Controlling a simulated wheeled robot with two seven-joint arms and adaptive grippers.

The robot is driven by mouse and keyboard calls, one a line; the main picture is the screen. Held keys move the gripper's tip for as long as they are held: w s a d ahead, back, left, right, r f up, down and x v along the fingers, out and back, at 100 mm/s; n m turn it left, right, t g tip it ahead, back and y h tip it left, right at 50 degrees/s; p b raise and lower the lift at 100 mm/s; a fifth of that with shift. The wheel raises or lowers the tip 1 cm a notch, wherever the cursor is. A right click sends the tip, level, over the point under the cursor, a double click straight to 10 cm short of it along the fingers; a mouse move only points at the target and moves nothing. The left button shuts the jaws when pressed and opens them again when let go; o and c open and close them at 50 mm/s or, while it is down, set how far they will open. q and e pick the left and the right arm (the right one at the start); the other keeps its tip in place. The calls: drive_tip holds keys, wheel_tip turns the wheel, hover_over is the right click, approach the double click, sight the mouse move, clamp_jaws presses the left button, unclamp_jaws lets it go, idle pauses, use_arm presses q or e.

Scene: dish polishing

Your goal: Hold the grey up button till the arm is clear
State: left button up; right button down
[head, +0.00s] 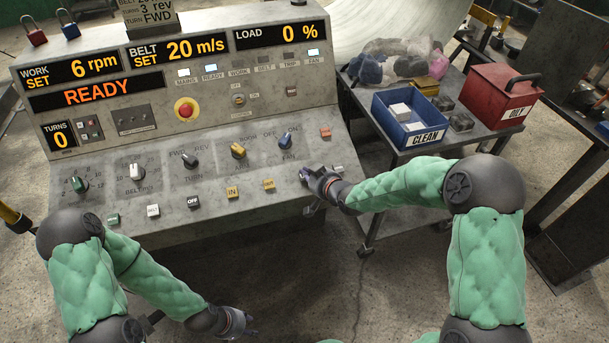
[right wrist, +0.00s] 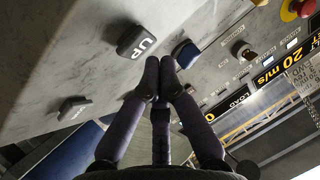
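The grey up button (right wrist: 135,42), marked UP, stands out from the panel in the right wrist view. My right gripper (right wrist: 162,66) has its fingertips together and holds nothing. Its tips are beside the up button, on the side toward the displays; I see no contact with the button face. In the head view my right gripper (head: 310,190) is over the front right edge of the grey console (head: 240,215) and partly covers the buttons there. My left gripper (head: 246,324) is low in front of the console, away from the buttons; its fingers are too small to read.
Another grey button (right wrist: 70,108) and a blue knob (right wrist: 185,52) are near the up button. The console has a red emergency stop (head: 186,109) and shows READY. A cart (head: 375,160) with a blue bin (head: 410,120) and a red box (head: 498,95) stands right.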

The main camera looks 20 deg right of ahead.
drive_tip(key=r+p, duration=0.1)
drive_tip(key=s+r+p, duration=0.1)
drive_tip(key=r, duration=0.1)
drive_tip(key=r+p, duration=0.1)
drive_tip(key=shift+s+r, duration=0.35)
drive_tip(key=shift+r, duration=0.05)
idle(0.4)
